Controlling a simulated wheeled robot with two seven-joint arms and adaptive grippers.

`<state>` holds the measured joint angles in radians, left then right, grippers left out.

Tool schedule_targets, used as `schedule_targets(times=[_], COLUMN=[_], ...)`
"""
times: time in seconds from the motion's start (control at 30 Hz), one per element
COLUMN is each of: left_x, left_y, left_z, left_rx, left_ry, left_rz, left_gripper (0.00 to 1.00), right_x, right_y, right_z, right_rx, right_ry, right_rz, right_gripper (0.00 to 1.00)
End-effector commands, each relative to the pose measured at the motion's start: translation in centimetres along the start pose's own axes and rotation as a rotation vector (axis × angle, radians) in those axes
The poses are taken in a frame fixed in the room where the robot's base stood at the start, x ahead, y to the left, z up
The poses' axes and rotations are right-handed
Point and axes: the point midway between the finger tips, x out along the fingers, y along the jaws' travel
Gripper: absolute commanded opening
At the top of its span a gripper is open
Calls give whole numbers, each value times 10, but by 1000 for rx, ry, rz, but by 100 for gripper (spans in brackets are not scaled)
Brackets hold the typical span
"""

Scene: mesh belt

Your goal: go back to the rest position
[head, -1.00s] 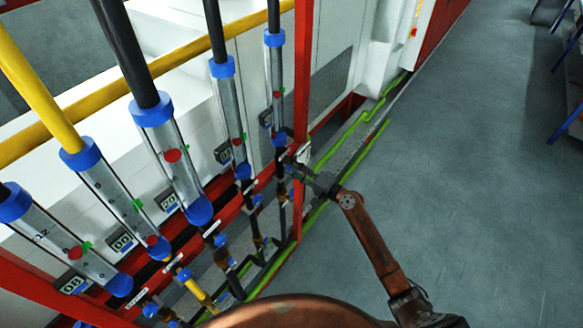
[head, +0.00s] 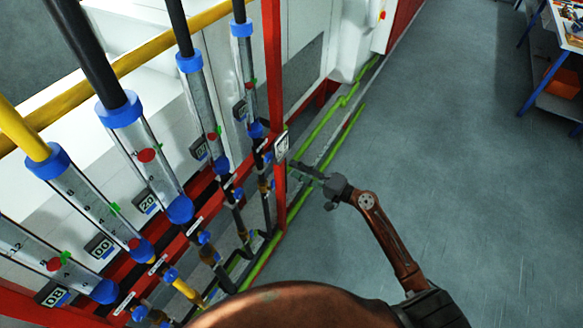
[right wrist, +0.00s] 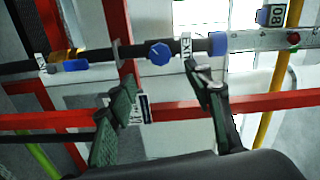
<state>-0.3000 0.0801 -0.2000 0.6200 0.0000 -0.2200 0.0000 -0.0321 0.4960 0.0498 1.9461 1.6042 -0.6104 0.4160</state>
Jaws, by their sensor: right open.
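My right gripper (head: 305,171) is open and empty, just right of the red upright post (head: 274,90) in the head view. Its brown arm comes up from the lower right. In the right wrist view its two dark fingers (right wrist: 165,88) stand apart, with red frame bars and a pipe with a blue knob (right wrist: 160,53) behind them. I cannot tell the exact gap between fingers and pipe. My left gripper is not in view.
A row of flow meters with blue end caps (head: 118,110) and red floats fills the left. Yellow (head: 120,65) and red rails run along them. Green pipes (head: 345,135) lie along the floor edge. Grey floor (head: 450,140) is open on the right. A blue-legged table (head: 545,55) stands top right.

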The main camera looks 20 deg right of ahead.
Motion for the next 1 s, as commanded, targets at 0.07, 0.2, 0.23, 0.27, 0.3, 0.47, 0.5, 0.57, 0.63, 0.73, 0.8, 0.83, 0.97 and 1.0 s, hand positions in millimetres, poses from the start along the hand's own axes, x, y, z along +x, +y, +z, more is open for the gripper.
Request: schedule_targets(times=[0.07,0.2,0.23,0.27,0.3,0.47,0.5,0.57,0.63,0.73,0.8,0.83,0.97,1.0], left_x=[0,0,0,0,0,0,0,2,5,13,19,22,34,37], left_y=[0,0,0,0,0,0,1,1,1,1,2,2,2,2], left_z=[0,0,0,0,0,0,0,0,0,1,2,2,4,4], left_rx=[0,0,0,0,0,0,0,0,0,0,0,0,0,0], left_ry=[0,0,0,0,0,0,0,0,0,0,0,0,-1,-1], left_rz=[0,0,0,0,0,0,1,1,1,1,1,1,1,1], left_gripper=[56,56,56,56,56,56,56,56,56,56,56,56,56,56], right_x=[-1,0,0,0,0,0,0,-1,-4,-14,-25,-31,-60,-71], right_y=[0,0,0,0,0,0,2,10,32,86,134,157,248,275], right_z=[0,0,0,0,0,0,0,-1,-4,-10,-12,-13,-8,-4], right_rx=[0,0,0,0,0,0,0,-1,-5,-22,-40,-50,-97,-111], right_ry=[0,0,-1,-1,-1,-1,1,7,24,65,95,107,142,148], right_rz=[0,0,0,0,0,0,2,13,43,121,194,229,380,427], right_gripper=[47,47,47,47,47,47,47,47,47,47,47,47,47,47])
